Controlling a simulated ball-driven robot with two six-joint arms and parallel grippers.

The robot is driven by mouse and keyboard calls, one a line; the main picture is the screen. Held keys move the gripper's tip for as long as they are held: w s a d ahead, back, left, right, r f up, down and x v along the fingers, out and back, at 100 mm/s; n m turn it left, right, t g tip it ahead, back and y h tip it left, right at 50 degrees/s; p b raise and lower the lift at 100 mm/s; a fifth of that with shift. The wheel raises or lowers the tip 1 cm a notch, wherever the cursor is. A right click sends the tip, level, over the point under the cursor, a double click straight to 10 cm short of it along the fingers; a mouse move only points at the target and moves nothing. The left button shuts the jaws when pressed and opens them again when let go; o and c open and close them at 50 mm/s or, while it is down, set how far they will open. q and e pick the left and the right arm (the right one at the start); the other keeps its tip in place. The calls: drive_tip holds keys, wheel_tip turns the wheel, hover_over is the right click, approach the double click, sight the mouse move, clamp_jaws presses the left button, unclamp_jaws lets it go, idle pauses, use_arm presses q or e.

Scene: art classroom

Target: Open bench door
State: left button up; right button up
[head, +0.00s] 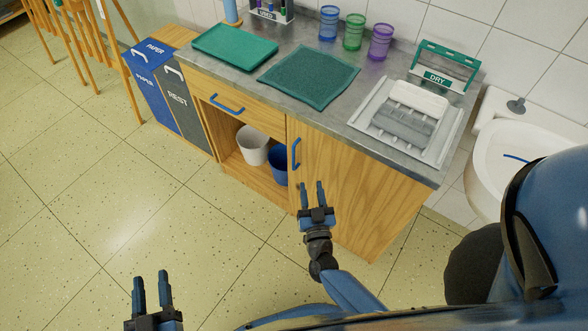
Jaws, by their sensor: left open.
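The bench door (345,190) is a light wood panel at the right of the bench front and looks shut. Its blue upright handle (295,154) is near the door's upper left edge. My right gripper (312,187) points up in the picture, just below and right of the handle, in front of the door's left part. Its two fingers are apart with nothing between them, and it appears clear of the handle. My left gripper (151,279) is open and empty over the floor at the lower left, well away from the bench.
The grey bench top (330,107) holds a green tray (235,47), a green mat (309,77), cups and a drying rack. A drawer (238,109) and open shelf with bins (252,146) are left of the door. A white sink (520,155) stands right. Floor before the bench is clear.

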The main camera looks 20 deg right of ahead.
drive_tip(key=g+h+b, duration=0.2)
approach(293, 160)
drive_tip(key=s, duration=0.2)
drive_tip(key=m, duration=0.1)
drive_tip(key=b+x, duration=0.3)
drive_tip(key=x, duration=0.8)
drive_tip(key=shift+a+r, duration=0.1)
drive_tip(key=shift+a, duration=0.1)
clamp_jaws()
